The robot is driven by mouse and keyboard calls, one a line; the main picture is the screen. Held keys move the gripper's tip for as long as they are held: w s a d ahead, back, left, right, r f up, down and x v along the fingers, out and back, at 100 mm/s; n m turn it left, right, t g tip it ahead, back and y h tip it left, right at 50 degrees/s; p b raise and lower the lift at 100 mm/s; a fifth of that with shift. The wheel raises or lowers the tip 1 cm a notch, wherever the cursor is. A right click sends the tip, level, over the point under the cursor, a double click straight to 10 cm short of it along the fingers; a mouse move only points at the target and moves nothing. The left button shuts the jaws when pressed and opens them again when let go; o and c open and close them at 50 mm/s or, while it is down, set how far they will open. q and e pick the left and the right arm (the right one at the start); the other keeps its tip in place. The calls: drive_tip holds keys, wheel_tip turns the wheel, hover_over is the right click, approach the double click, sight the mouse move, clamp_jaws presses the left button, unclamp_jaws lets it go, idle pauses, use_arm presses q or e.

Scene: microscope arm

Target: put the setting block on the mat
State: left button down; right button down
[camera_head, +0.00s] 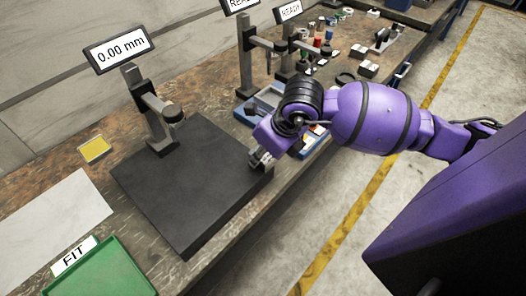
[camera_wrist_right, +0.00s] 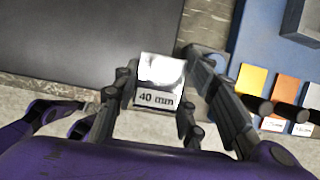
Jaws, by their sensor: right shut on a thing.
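The setting block (camera_wrist_right: 160,83) is a shiny metal block marked "40 mm" in the right wrist view. My right gripper (camera_wrist_right: 160,92) is shut on it, with a finger on each side. In the head view my right gripper (camera_head: 262,160) is at the right corner of the dark plate; the block is hardly visible there. A pale flat sheet (camera_head: 50,222), which looks like the mat, lies on the bench at the left, beyond the dark plate from my gripper. Nothing lies on its visible part. My left gripper is not in view.
The dark plate (camera_head: 185,190) is bare apart from a gauge stand (camera_head: 150,110) reading "0.00 mm" at its back. A green tray (camera_head: 105,272) with a "FIT" sign stands front left. A blue block case (camera_wrist_right: 270,60) lies beside my gripper. A small yellow pad (camera_head: 95,149) lies behind the sheet.

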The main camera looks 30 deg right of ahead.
drive_tip(key=c, duration=1.1)
unclamp_jaws()
